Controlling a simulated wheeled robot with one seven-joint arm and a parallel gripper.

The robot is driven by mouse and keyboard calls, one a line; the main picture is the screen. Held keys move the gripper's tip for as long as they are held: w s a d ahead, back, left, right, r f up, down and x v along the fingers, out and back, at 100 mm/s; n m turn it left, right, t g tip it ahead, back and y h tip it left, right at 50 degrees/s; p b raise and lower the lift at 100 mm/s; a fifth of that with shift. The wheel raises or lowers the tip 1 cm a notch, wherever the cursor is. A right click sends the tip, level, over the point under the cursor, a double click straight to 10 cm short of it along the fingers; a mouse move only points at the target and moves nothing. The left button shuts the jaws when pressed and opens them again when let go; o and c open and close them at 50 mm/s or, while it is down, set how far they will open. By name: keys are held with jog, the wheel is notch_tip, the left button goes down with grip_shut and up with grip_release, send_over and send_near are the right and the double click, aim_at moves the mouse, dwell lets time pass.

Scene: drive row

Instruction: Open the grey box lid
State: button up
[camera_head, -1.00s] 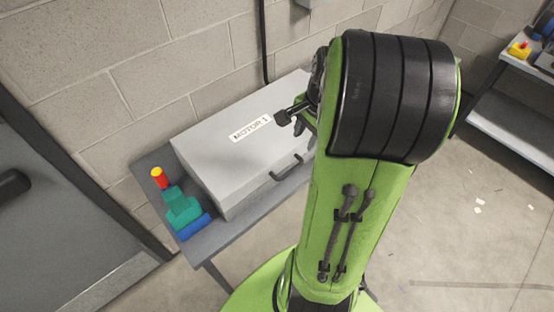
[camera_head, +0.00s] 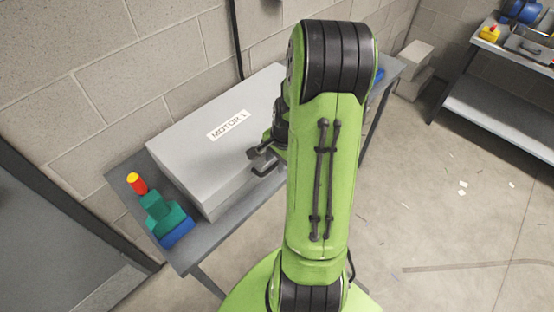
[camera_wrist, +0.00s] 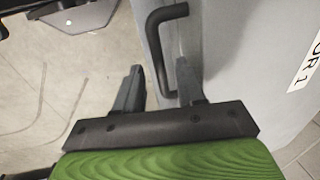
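The grey box (camera_head: 190,150) with a "MOTOR 1" label stands on a table against the wall, and its lid looks shut. Its dark handle (camera_wrist: 155,50) is on the front side, large in the wrist view. My gripper (camera_head: 262,160) is at the front of the box by the handle. In the wrist view my gripper (camera_wrist: 161,70) is open, its two fingers apart. The handle's near end shows between the fingers, with no clear contact. My arm hides the right part of the box in the head view.
Another bench (camera_head: 500,110) stands at the right. The floor between is mostly clear.

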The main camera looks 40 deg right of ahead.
grip_shut()
